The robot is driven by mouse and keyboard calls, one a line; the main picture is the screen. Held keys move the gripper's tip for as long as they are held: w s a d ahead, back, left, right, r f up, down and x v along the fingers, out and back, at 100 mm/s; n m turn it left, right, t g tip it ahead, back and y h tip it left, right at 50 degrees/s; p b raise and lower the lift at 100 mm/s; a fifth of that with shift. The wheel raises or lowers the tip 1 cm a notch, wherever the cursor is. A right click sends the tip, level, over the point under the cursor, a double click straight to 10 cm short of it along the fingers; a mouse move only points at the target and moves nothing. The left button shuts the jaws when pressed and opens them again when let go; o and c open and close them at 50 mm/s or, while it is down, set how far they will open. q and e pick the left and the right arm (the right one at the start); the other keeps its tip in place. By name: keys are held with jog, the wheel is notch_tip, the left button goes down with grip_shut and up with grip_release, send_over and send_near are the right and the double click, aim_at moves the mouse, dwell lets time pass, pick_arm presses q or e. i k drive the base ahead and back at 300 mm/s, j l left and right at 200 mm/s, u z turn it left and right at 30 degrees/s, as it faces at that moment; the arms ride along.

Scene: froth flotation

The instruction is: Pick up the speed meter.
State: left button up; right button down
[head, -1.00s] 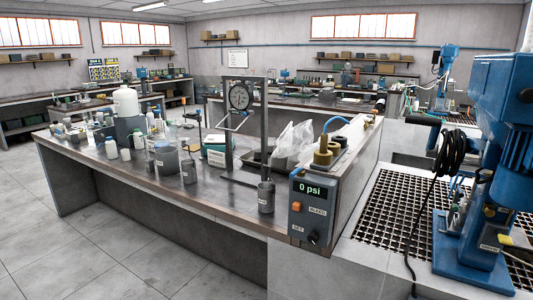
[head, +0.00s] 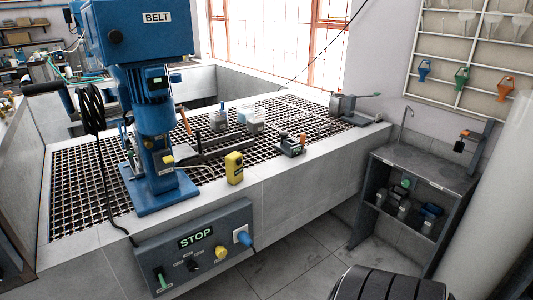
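A small yellow handheld device (head: 234,168), which looks like the speed meter, stands upright on the pale front ledge of the grated bench. It is just right of the blue machine's base, and nothing is holding it. Its label is too small to read. Neither of my grippers is in view.
The blue machine (head: 154,110) labelled BELT stands on the metal grating (head: 85,185). A control panel (head: 195,245) reading STOP is on the bench front below the yellow device. A small grey-green device (head: 291,148) sits further right. Clear floor (head: 300,250) lies between bench and grey cabinet (head: 425,175).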

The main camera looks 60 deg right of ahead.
aim_at(234, 172)
jog(key=z, duration=1.55)
